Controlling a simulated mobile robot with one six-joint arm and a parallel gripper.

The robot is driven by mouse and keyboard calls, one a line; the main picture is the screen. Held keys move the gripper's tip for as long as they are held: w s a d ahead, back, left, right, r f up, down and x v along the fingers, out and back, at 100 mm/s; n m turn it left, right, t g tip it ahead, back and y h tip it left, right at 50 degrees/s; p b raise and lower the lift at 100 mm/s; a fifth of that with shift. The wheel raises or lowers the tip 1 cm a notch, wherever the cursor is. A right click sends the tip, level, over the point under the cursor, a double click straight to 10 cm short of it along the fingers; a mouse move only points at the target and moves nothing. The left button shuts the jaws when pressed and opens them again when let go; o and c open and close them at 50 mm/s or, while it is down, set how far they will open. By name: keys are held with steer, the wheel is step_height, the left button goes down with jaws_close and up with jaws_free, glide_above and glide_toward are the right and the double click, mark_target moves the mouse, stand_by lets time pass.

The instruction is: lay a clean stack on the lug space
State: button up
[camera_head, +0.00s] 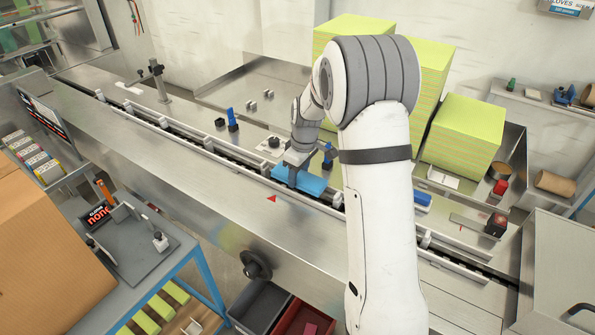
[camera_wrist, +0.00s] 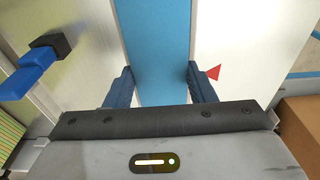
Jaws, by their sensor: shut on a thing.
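A flat light-blue cloth stack (camera_head: 305,182) is over the lug conveyor lane, near a red triangle mark (camera_head: 271,199). It lies between a white lug on its left (camera_head: 264,168) and one on its right (camera_head: 338,201); I cannot tell whether it touches the lane bed. My gripper (camera_head: 297,165) points down and is shut on the stack. In the wrist view, the stack (camera_wrist: 155,35) is a blue band running between the two dark-blue fingers of my gripper (camera_wrist: 160,75). The red triangle (camera_wrist: 214,73) is just right of the right finger. The lane under the stack is hidden.
Blue posts (camera_head: 232,119) stand behind the lane. Another blue piece (camera_head: 423,198) lies right of my arm. Yellow-green blocks (camera_head: 462,135) stand at the back right. The steel deck (camera_head: 190,170) before the lane is clear. A small fixture table (camera_head: 150,270) is at front left.

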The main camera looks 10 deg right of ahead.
steer(key=shift+f+b, duration=0.7)
steer(key=shift+s+r, duration=0.1)
steer(key=o, duration=1)
steer(key=shift+c, duration=0.2)
steer(key=shift+o, duration=0.2)
steer(key=shift+f, duration=0.2)
